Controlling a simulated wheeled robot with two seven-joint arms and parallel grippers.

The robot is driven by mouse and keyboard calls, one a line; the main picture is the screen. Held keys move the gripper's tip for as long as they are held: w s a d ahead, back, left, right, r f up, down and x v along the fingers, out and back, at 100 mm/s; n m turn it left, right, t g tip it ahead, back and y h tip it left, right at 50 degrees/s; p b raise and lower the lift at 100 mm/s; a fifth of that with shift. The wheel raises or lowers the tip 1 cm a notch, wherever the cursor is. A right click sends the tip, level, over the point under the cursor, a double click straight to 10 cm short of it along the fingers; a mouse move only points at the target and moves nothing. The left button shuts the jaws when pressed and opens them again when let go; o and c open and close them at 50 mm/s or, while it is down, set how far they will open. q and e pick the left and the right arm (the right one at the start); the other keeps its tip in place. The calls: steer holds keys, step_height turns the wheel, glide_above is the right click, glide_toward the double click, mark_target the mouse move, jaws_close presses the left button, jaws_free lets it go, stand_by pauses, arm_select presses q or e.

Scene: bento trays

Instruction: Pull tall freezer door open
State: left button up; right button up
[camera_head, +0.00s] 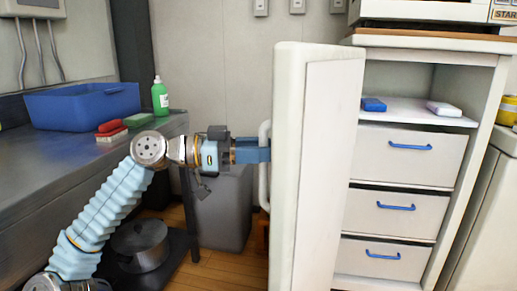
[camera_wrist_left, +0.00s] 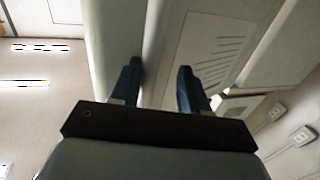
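The tall white freezer door (camera_head: 318,170) stands wide open in the head view, swung out to the left of the white freezer body (camera_head: 482,150). A pale vertical bar handle (camera_head: 264,192) is on the door's left side. My left gripper (camera_head: 264,151) reaches in from the left, its blue fingers level with the upper part of the handle and overlapping it. In the left wrist view the fingers (camera_wrist_left: 158,74) are clearly apart, with a pale surface beyond the gap. I cannot tell whether the handle lies between them. My right gripper is not in view.
Inside the freezer are a shelf with a blue pack (camera_head: 373,104) and a white pack (camera_head: 445,109), and drawers (camera_head: 405,155) below. A counter (camera_head: 45,160) at left holds a blue bin (camera_head: 82,107) and green bottle (camera_head: 160,98). A grey bin (camera_head: 222,215) stands behind my arm.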

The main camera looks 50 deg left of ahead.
arm_select(q)
steer(key=v, duration=1.4)
steer(key=shift+d, duration=0.15)
